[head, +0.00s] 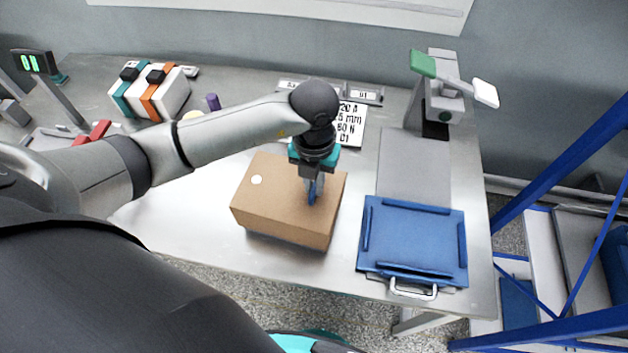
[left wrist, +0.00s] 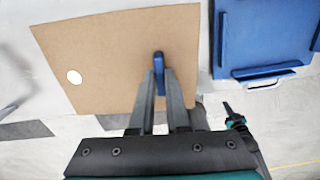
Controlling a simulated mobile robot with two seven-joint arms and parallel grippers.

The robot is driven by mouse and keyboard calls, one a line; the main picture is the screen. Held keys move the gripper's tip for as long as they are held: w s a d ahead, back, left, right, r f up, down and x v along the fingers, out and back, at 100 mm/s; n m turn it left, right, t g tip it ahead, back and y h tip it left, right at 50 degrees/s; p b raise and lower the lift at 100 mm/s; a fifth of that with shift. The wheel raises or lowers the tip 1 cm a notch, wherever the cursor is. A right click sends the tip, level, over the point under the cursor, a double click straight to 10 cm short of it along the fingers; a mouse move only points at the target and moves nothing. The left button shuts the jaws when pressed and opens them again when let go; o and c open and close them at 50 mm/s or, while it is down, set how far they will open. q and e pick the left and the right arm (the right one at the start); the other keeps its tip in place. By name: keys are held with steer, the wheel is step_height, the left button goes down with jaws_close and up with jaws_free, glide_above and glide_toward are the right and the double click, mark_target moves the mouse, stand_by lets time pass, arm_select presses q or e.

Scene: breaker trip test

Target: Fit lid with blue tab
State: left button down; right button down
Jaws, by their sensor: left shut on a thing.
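A brown box-like piece (head: 277,205) sits on the metal table, with a flat brown top, a white round dot near its left side and a blue tab (head: 311,190) standing up on its top. My left gripper (head: 314,185) reaches down over the top and is shut on the blue tab. In the left wrist view the brown top (left wrist: 110,50) lies below the fingers, and the blue tab (left wrist: 159,68) shows between the fingertips (left wrist: 160,78). I cannot tell whether the top is a separate lid or how it sits on its box.
A blue tray (head: 413,240) with a metal handle lies right of the box. Behind it stands a grey device (head: 443,95) with green and white paddles. Striped blocks (head: 150,90), a purple cylinder (head: 213,102) and a printed card (head: 351,122) lie farther back.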

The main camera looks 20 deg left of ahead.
arm_select(q)
steer(key=c, duration=0.8)
jaws_free()
step_height(320, 180, up, 15)
steer(key=shift+r+p, duration=0.1)
steer(key=shift+p, duration=0.25)
